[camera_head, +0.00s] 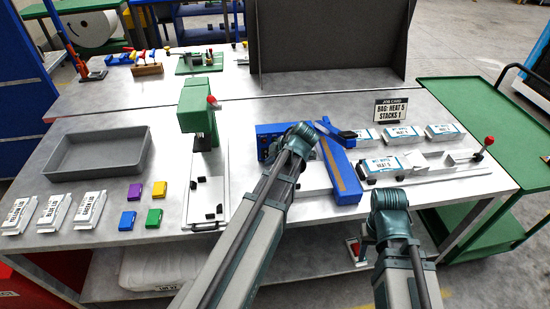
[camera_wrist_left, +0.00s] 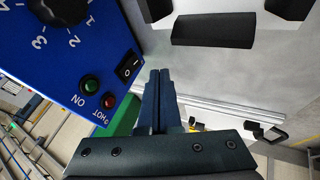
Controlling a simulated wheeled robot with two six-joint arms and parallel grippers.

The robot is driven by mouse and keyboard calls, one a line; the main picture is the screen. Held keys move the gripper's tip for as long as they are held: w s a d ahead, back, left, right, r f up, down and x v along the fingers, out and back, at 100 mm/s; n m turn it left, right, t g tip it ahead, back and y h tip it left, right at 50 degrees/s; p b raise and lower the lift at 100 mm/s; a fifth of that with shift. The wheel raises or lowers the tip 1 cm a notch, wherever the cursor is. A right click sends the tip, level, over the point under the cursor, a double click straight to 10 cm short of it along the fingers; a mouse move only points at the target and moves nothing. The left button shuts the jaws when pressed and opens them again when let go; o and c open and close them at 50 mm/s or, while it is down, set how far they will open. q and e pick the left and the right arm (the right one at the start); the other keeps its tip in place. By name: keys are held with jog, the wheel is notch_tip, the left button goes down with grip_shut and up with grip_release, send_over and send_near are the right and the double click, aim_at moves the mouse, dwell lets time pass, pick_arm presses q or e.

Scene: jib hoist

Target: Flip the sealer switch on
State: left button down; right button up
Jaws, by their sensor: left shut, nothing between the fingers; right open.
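The blue sealer (camera_head: 264,143) stands on the grey bench in the head view, partly hidden by my left arm. Its control panel (camera_wrist_left: 60,62) fills the upper left of the left wrist view. The black rocker switch (camera_wrist_left: 128,66) sits near the panel's edge, beside a green ON lamp (camera_wrist_left: 90,84) and a red HOT lamp (camera_wrist_left: 107,101). My left gripper (camera_wrist_left: 159,76) is shut and empty, its tips just right of the switch with a visible gap in the picture. My right gripper (camera_head: 388,200) is open at the bench's front right; its fingertips are hard to make out.
A job card (camera_head: 390,109) stands behind.

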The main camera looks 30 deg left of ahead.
pick_arm(q)
jog(key=shift+s+d+r+p, duration=0.2)
jog(key=shift+d+r+p, duration=0.25)
jog(key=shift+r, duration=0.1)
jog(key=p+v, duration=0.7)
jog(key=v, duration=0.1)
jog(key=shift+d+r, duration=0.25)
jog(key=shift+s, duration=0.1)
